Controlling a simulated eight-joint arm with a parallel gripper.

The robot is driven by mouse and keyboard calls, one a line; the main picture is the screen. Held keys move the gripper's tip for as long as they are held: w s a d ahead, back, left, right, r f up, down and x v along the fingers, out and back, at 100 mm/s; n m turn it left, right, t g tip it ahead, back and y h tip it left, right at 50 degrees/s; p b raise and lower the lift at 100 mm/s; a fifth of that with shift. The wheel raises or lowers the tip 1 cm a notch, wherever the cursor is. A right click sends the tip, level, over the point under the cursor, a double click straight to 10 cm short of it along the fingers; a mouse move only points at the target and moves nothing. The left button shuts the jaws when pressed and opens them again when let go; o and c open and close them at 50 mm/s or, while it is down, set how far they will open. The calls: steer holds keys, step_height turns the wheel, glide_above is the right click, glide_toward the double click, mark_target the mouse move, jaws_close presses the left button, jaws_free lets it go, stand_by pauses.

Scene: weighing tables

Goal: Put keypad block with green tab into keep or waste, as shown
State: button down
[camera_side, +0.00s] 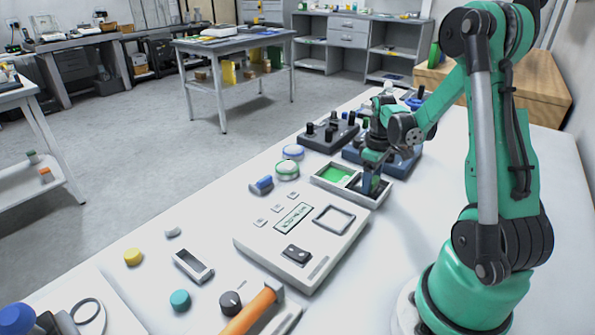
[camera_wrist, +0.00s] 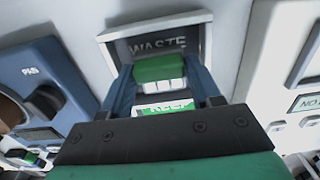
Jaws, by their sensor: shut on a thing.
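My gripper (camera_side: 371,182) points down over the dark compartment of a two-part tray (camera_side: 344,195). In the wrist view my gripper (camera_wrist: 160,84) is shut on a keypad block (camera_wrist: 160,69), with its green tab side and a row of pale keys showing between the fingers. The compartment marked WASTE (camera_wrist: 158,44) lies behind and around the block in that view. The green compartment marked KEEP (camera_wrist: 168,108) shows in part below the block, and also in the side view (camera_side: 334,173). Whether the block touches the WASTE floor is hidden.
A pale weighing device (camera_side: 290,248) with a small display stands nearer the camera than the tray. Dark knobbed units (camera_side: 328,135) and a blue unit (camera_wrist: 35,78) stand close beside the tray.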

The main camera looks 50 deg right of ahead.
steer(key=shift+f, duration=0.15)
steer(key=shift+c, duration=2.3)
jaws_free()
step_height(320, 180, up, 12)
steer(key=w+a+t, duration=0.3)
steer(key=a+t, duration=0.4)
steer(key=a, duration=1.6)
steer(key=shift+a, duration=0.3)
steer(key=shift+w, duration=0.1)
